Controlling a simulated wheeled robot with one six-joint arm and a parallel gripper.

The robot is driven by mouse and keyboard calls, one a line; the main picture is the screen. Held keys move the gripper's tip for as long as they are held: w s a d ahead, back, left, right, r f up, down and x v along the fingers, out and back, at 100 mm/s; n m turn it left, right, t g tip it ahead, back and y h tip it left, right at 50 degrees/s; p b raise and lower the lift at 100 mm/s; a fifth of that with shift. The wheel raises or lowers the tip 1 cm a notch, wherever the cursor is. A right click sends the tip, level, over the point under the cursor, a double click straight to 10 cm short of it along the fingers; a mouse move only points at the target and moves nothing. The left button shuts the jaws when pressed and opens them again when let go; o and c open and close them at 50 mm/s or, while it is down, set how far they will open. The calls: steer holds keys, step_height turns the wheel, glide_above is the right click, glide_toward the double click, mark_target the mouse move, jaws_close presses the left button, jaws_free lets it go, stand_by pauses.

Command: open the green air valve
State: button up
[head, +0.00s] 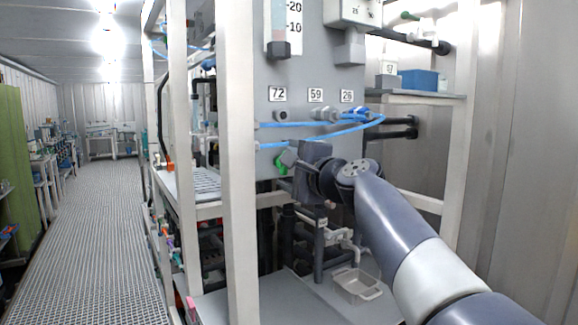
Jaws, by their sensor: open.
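A green part (281,165), which looks like the green air valve, shows on the grey panel (290,75) below the label 72. It is small and partly hidden by my gripper, so I cannot tell its handle's position. My gripper (288,158) is open, just to the right of the green part and close to it. I cannot tell whether the fingers touch it or lie around it.
Blue air hoses (325,128) loop across the panel just above my gripper. A white frame post (238,170) stands left of it. A grey tray (357,286) sits below. The grated walkway (95,235) at left is clear.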

steer(key=b+v, duration=0.2)
steer(key=v, duration=0.8)
steer(key=shift+s+d, duration=0.3)
steer(key=p+x, duration=0.2)
steer(key=x, duration=0.9)
steer(key=shift+s+d, duration=0.1)
steer(key=shift+s, duration=0.05)
steer(key=shift+s+d+r+m+p, duration=0.1)
steer(key=shift+s+d+m+p, duration=0.25)
steer(key=shift+m+p, duration=2.05)
steer(key=shift+s+d+m+p, duration=0.2)
steer(key=shift+s+m+p, duration=0.15)
steer(key=shift+m+p, duration=2.05)
steer(key=shift+s+d+r+m+p, duration=0.1)
steer(key=shift+s+d+m+p, duration=0.2)
steer(key=shift+m+p, duration=2.1)
